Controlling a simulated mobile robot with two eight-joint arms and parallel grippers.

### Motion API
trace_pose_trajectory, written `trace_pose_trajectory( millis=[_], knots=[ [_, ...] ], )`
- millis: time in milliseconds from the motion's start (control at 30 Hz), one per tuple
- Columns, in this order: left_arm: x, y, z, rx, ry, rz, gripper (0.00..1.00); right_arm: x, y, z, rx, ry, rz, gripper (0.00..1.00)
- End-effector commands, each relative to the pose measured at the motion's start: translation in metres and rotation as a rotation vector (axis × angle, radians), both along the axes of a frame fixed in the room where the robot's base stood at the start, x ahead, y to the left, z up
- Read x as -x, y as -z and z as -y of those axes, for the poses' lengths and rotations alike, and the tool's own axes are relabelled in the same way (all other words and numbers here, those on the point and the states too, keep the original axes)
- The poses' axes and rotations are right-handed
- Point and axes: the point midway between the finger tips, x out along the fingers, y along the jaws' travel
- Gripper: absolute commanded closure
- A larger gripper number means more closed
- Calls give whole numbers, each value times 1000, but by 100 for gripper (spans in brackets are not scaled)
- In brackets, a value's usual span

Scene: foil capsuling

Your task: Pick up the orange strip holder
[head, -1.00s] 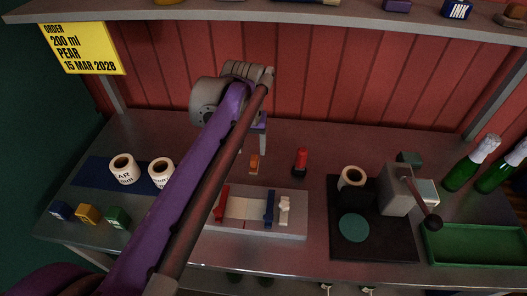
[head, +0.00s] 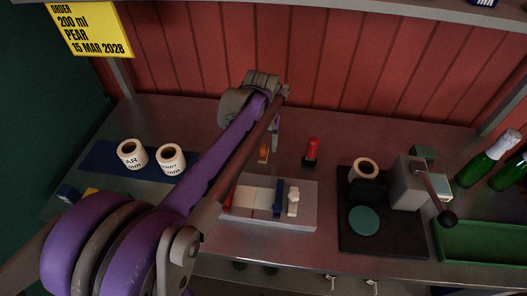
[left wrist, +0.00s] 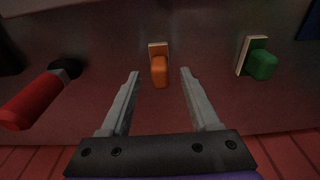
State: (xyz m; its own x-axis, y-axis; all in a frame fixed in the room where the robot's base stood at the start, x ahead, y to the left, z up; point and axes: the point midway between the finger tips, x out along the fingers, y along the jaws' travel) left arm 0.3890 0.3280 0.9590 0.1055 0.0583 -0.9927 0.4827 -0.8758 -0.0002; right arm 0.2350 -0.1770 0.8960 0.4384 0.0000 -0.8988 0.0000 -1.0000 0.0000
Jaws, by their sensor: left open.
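The orange strip holder (left wrist: 159,72), a small orange block with a pale strip against it, stands in the middle of the left wrist view. It also shows in the head view (head: 263,154) near the back of the bench, just below my left gripper (head: 275,143). In the left wrist view my left gripper (left wrist: 160,77) is open and empty. Its two fingers point toward the orange holder, one on each side of it in the picture, with visible gaps. I cannot tell how far the fingertips are from it. My right gripper is not in view.
In the head view, a grey board (head: 305,212) with strips is in front. Two label rolls (head: 171,160) stand on a blue mat.

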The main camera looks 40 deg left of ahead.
Motion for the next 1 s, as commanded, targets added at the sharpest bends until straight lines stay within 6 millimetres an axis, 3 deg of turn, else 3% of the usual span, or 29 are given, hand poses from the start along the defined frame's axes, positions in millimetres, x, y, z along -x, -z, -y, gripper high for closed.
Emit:
trace_pose_trajectory(
  millis=[100,367,700,1000],
  knots=[
    [-1,12,-1,0,0,0,38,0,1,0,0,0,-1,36],
    [-1,13,-1,0,0,0,39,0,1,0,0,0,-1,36],
    [-1,13,-1,0,0,0,100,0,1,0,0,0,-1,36],
    [-1,13,-1,0,0,0,100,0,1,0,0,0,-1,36]
  ],
)
